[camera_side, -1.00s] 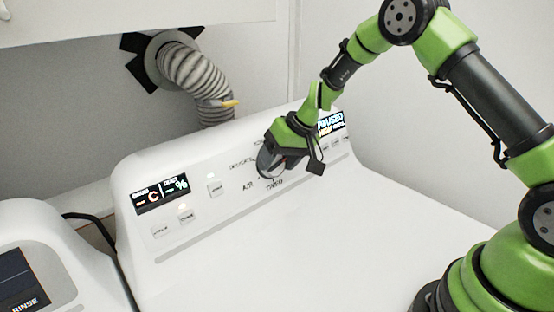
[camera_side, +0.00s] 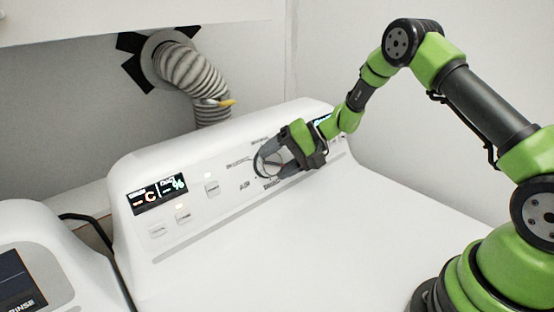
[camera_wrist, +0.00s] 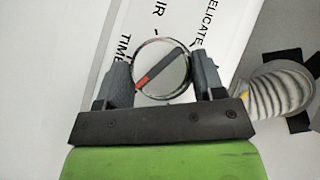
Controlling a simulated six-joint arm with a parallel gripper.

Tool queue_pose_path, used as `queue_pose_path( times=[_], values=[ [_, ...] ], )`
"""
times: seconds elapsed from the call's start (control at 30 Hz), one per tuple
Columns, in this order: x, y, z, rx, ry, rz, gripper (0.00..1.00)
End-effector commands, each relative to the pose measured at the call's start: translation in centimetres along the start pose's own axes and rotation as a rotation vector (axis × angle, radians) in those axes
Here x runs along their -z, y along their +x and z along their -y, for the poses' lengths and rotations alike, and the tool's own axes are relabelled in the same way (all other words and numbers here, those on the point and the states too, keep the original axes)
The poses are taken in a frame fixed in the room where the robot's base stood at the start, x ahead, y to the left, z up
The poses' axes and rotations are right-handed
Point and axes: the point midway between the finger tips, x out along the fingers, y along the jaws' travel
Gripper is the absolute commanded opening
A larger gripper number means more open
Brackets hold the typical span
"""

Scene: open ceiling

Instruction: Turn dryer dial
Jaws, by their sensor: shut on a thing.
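The dryer dial (camera_wrist: 160,70) is a round silver knob with a dark bar that has a red end. In the wrist view it sits between the two fingers of my gripper (camera_wrist: 161,82), one on each side. The red end points to the lower left, near the lettering "TIME". In the side view the dial (camera_side: 268,160) is on the sloped dryer panel (camera_side: 225,215), and my gripper (camera_side: 272,160) reaches it from the right, shut on it. The fingers cover part of its rim.
A lit display (camera_side: 158,194) and several buttons are on the panel's left. A ribbed hose (camera_side: 195,78) rises behind the dryer; it also shows in the wrist view (camera_wrist: 275,92). A second white machine (camera_side: 35,225) stands at left. The dryer top is clear.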

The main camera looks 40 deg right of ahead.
Motion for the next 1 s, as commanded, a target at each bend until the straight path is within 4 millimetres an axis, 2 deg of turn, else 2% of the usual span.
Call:
queue_pose_path(
  times=[0.53,0.57,0.6,0.67,1.0],
  values=[
    [-0.06,0.00,0.00,0.020,0.019,0.003,0.39],
    [-0.07,0.00,0.00,0.020,0.019,0.003,0.67],
    [-0.07,0.00,-0.01,0.020,0.019,0.003,0.76],
    [-0.06,0.01,-0.01,0.020,0.019,0.002,0.88],
    [0.01,-0.51,-0.04,0.019,0.019,0.000,0.88]
  ],
)
